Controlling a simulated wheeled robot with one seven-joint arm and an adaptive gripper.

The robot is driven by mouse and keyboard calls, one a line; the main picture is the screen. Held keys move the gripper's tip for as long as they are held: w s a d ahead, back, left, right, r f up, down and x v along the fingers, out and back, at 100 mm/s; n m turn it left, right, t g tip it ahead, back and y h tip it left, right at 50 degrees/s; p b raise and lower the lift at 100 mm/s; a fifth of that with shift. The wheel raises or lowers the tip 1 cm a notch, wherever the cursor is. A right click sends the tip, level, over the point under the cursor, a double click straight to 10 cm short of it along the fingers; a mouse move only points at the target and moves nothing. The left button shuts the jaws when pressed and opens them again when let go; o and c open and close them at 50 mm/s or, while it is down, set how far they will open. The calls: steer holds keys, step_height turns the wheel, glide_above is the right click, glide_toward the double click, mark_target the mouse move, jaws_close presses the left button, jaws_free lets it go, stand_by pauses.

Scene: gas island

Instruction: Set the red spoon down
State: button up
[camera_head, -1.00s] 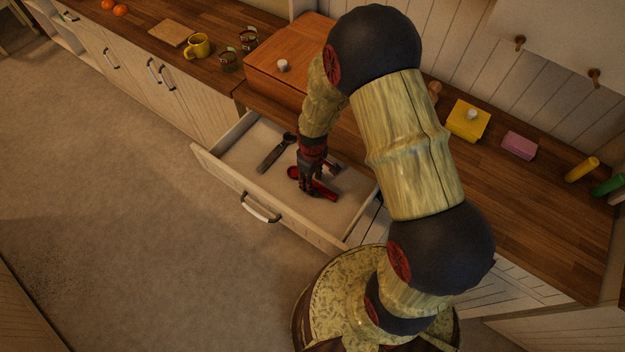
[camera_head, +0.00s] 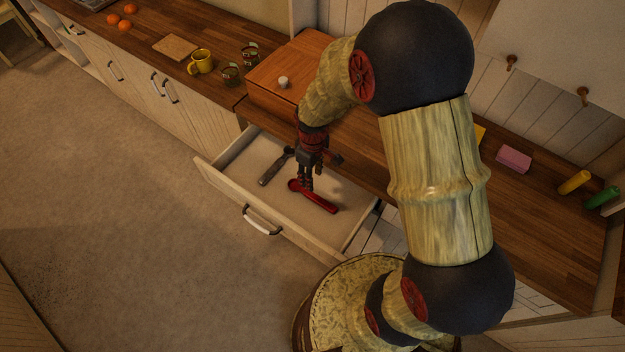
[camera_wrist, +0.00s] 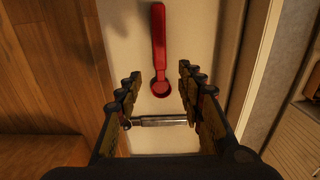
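The red spoon (camera_head: 318,200) lies flat in the open drawer (camera_head: 232,182). In the wrist view the spoon (camera_wrist: 158,45) points its handle away from me, with its round bowl end nearest my fingers. My gripper (camera_head: 306,184) is over the drawer, above the bowl end in the head view. In the wrist view my gripper (camera_wrist: 157,95) has its fingers spread apart with nothing held between them. The gap between fingertips and spoon is hard to judge.
A dark grey utensil (camera_head: 273,168) lies in the drawer beside the spoon; its metal handle (camera_wrist: 160,121) shows between my fingers. The drawer's front-right floor is clear.

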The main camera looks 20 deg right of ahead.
steer(key=s+r+m+t, duration=0.2)
steer(key=s+r, duration=0.2)
steer(key=r, duration=0.9)
steer(key=s+r+m+t, duration=0.2)
steer(key=s+r, duration=0.2)
steer(key=r, duration=0.9)
steer(key=s+r+m+t, duration=0.1)
steer(key=s+r+m, duration=0.1)
steer(key=s+r, duration=0.4)
steer(key=shift+s+m+t, duration=0.3)
steer(key=shift+s+m, duration=0.1)
steer(key=shift+s, duration=0.85)
steer(key=shift+f, duration=0.1)
steer(key=shift+f+b, duration=0.35)
steer(key=shift+b, duration=0.05)
